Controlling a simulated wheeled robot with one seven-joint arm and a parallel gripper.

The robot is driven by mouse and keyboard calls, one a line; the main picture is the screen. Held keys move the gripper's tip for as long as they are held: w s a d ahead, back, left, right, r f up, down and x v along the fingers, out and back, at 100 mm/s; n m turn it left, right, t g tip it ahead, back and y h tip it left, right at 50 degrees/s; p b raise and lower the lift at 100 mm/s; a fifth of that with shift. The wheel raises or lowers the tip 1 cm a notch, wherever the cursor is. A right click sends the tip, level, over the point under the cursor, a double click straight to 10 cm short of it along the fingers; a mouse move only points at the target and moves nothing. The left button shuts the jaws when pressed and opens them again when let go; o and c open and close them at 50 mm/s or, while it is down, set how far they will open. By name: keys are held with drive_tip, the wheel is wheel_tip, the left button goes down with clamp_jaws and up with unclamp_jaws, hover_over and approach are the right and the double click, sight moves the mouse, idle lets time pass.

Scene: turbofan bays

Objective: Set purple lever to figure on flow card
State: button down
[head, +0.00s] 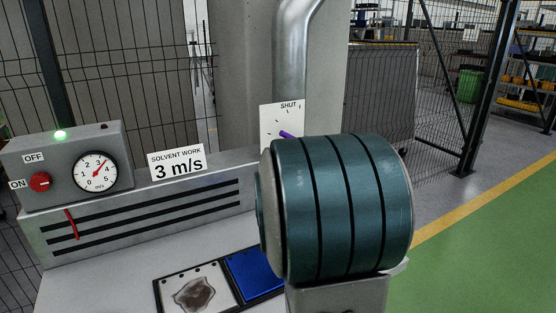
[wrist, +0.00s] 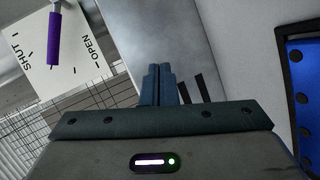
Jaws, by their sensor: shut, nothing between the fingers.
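The purple lever (head: 287,134) sits on a white plate (head: 273,122) marked SHUT on the grey duct, partly hidden behind my arm. In the wrist view the purple lever (wrist: 54,40) is at upper left, its plate (wrist: 75,62) reading SHUT and OPEN, with the handle between the two words. The flow card (head: 176,163) reads SOLVENT WORK 3 m/s.
A grey control box has a red ON/OFF knob (head: 39,181) and a lit green lamp (head: 60,135). A slotted extraction hood (head: 140,205) with a red streamer (head: 71,224) stands behind a bench. A tray holds a stained sheet (head: 194,294) and a blue panel (head: 252,274).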

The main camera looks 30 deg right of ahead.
drive_tip(key=w+d+r+n+t+h+b, duration=0.2)
drive_tip(key=w+d+r+n+t, duration=0.5)
drive_tip(key=n, duration=0.6)
wheel_tip(320, 180, up, 2)
drive_tip(key=shift+w+d+r+t+h, duration=0.2)
drive_tip(key=shift+d+t+h, duration=0.3)
drive_tip(key=shift+d, duration=0.65)
